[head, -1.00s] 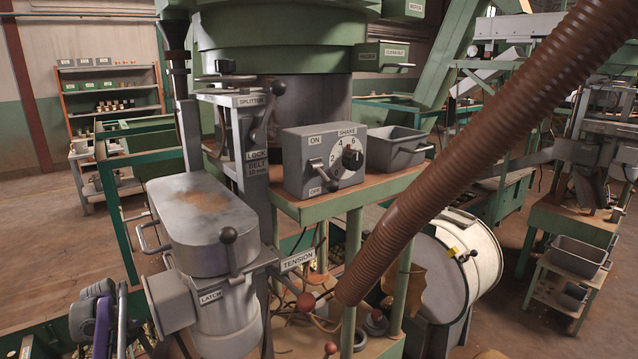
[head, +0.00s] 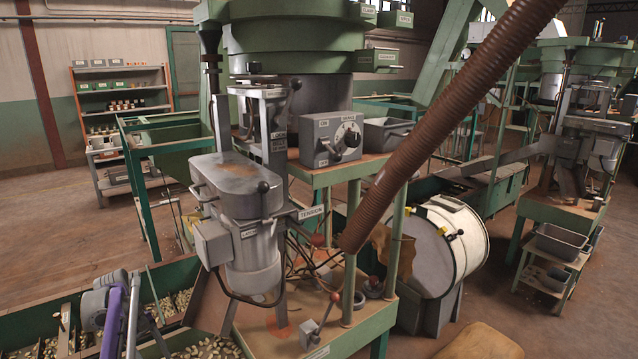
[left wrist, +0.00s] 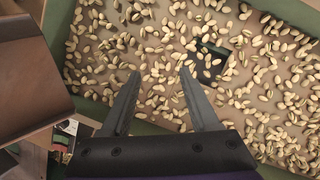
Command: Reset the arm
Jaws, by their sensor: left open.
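My left gripper (left wrist: 160,72) shows in the left wrist view with its two dark fingers apart and nothing between them. It is over a green-walled bin (left wrist: 58,22) whose floor is strewn with pale nuts (left wrist: 285,90). A small dark rectangular piece (left wrist: 212,60) lies among the nuts beyond the fingertips. In the head view my left arm with its purple link is at the lower left, beside the nut bins (head: 150,275); its fingers cannot be made out there. My right gripper is not in view.
A grey machine with a lidded housing (head: 237,178) and lever knobs stands right of my left arm. A brown ribbed hose (head: 450,115) slants across the middle. A white drum (head: 455,240) stands behind it. Floor is open at the left.

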